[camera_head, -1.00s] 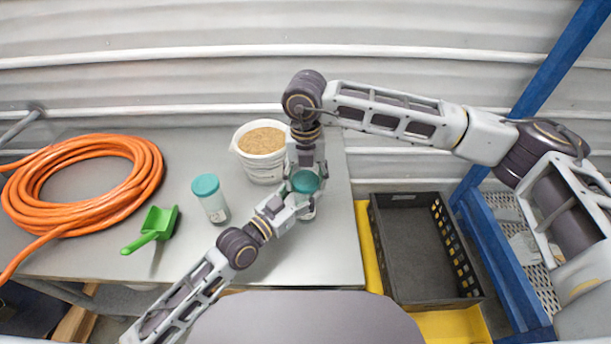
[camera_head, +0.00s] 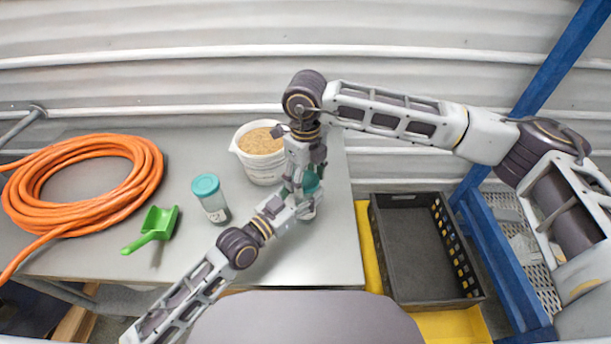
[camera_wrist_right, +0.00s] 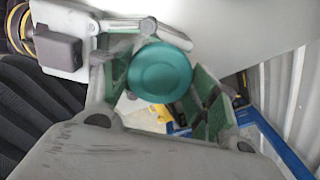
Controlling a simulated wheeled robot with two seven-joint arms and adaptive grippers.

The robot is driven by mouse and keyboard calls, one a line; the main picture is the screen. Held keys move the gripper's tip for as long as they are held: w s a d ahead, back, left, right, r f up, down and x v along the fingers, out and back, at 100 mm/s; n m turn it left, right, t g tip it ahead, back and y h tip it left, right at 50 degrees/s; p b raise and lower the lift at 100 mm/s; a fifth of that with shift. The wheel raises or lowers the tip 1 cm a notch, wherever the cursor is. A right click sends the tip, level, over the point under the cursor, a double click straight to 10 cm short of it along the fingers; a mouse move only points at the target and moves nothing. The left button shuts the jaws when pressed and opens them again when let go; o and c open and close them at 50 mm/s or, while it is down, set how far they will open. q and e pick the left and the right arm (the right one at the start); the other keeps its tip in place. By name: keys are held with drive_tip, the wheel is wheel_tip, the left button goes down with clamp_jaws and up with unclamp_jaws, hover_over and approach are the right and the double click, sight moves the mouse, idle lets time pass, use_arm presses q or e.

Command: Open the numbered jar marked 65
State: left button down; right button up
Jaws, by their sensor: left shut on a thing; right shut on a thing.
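A jar with a teal lid (camera_head: 312,182) stands near the table's right edge, mostly hidden by my grippers. My left gripper (camera_head: 304,206) reaches in from the lower left and is shut on the jar's body. My right gripper (camera_head: 304,182) points down from above and is shut on the lid. In the right wrist view the round lid (camera_wrist_right: 160,72) sits between the green finger pads. A second clear jar with a teal lid (camera_head: 205,185) stands upright to the left, apart from both grippers. No number is readable on either jar.
A white bucket of brown grain (camera_head: 250,165) stands just behind the grippers. A green scoop (camera_head: 155,228) and a coiled orange hose (camera_head: 145,185) lie at left. A black crate (camera_head: 405,295) stands right of the table. The table's front middle is clear.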

drive_tip(key=n, duration=0.3)
drive_tip(key=shift+n, duration=0.4)
drive_tip(key=n, duration=0.7)
drive_tip(key=shift+n, duration=0.4)
drive_tip(key=n, duration=0.3)
drive_tip(key=shift+n, duration=0.3)
drive_tip(key=n, duration=0.7)
drive_tip(key=shift+r+n, duration=0.1)
drive_tip(key=shift+n, duration=0.3)
drive_tip(key=n, duration=0.3)
drive_tip(key=shift+n, duration=2.5)
drive_tip(key=shift+r, duration=1.15)
